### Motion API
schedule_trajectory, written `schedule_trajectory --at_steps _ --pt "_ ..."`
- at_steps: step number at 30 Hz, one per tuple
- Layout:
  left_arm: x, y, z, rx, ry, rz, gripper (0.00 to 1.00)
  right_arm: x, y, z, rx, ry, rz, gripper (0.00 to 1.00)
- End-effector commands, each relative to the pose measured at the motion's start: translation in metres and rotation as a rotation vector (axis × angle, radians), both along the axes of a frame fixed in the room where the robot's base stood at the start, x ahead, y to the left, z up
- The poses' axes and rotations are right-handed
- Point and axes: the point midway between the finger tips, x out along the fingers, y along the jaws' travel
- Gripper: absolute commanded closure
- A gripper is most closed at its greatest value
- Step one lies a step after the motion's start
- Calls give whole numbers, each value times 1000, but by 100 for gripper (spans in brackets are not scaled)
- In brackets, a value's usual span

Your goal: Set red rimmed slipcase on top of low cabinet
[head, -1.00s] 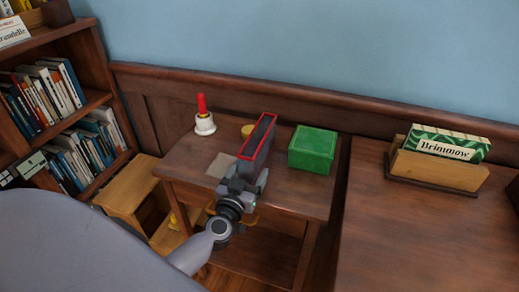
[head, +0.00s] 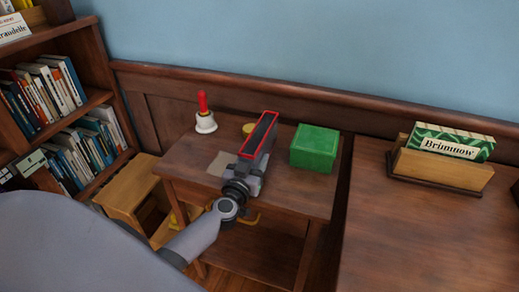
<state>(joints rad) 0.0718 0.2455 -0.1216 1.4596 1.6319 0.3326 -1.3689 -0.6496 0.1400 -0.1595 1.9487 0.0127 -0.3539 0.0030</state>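The red rimmed slipcase (head: 261,134) is a narrow dark box with a red rim around its open top. It is over the top of the small, low wooden cabinet (head: 297,189), between a bell and a green box. My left gripper (head: 250,172) is at the slipcase's near end, with the arm coming in from the lower left. Its fingertips are hidden, so I cannot see whether they grip the slipcase. The slipcase's underside is hidden too, so I cannot tell if it rests on the top. My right gripper is not in view.
A red-handled bell (head: 205,115), a green box (head: 314,148), a yellow round item (head: 248,129) and a flat beige square (head: 222,163) are on the same top. A desk (head: 430,235) with a wooden holder (head: 438,170) stands right, a bookcase (head: 90,106) left.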

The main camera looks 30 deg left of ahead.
Motion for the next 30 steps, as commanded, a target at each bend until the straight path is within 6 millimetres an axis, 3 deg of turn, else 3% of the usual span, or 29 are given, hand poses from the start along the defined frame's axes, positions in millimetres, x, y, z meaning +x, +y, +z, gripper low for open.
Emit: schedule_trajectory --at_steps 11,28,30 --pt "-3 -1 9 -1 -1 0 89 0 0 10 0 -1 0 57" --pt "-4 -1 78 -2 -3 1 89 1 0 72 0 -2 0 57" --pt "-18 -5 69 -1 2 -1 89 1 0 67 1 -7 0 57"
